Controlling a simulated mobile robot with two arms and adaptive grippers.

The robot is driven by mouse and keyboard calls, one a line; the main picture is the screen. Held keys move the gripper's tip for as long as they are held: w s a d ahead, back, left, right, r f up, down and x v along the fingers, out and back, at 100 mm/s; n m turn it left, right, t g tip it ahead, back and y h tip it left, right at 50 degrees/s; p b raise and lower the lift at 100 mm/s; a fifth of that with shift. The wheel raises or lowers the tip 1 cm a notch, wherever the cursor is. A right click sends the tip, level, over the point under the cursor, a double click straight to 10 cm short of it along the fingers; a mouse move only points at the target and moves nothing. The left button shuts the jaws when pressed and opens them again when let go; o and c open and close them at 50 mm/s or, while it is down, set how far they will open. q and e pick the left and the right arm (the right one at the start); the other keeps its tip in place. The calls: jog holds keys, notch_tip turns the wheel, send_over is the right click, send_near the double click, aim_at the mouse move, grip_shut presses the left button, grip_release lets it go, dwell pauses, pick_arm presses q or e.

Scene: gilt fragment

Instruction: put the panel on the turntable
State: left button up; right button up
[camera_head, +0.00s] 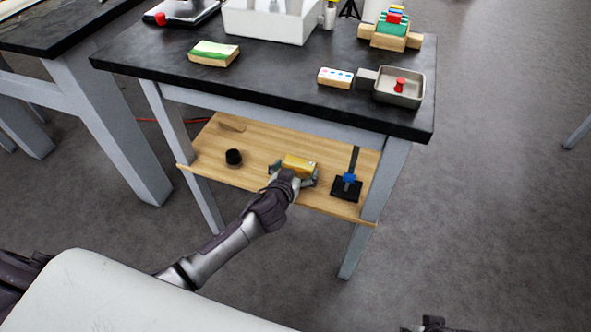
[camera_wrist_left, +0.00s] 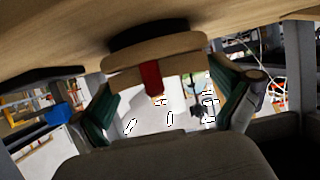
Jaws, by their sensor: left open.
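A small gold panel (camera_head: 299,164) is on the wooden lower shelf, just beyond my left gripper (camera_head: 293,182). In the left wrist view, which looks upside down, a wooden block with a red strip (camera_wrist_left: 151,78), apparently the panel's back, is between the open fingers (camera_wrist_left: 170,100) with their green pads. A round wooden and black piece (camera_wrist_left: 155,35), possibly the turntable, is between this block and the shelf. Whether the block rests on it is unclear. My left gripper is open, with a finger to either side. A dark part at the bottom edge may be my right gripper (camera_head: 432,325); its fingers are unclear.
The wooden shelf (camera_head: 205,160) is under a black tabletop (camera_head: 270,75). On it, a black cylinder (camera_head: 233,157) stands left and a black stand with a blue clamp (camera_head: 348,180) right. Grey table legs (camera_head: 390,180) flank it. Above are a metal tray (camera_head: 412,100) and small blocks.

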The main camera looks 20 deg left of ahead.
pick_arm(q)
jog(key=shift+r, duration=0.1)
pick_arm(e)
jog(key=shift+r, duration=0.1)
pick_arm(q)
jog(key=p+v, duration=0.3)
jog(key=v, duration=0.9)
jog(key=s+a+f+m+g, duration=0.1)
jog(key=s+a+f+g, duration=0.1)
jog(key=s+f+g, duration=0.8)
jog(key=s+f, duration=0.9)
jog(key=s, duration=0.2)
jog(key=shift+s+a+f+m+g, duration=0.2)
jog(key=shift+a+m+g, duration=0.2)
pick_arm(e)
notch_tip(320, 180, down, 9)
jog(key=shift+s+g, duration=0.3)
jog(key=shift+s, duration=0.15)
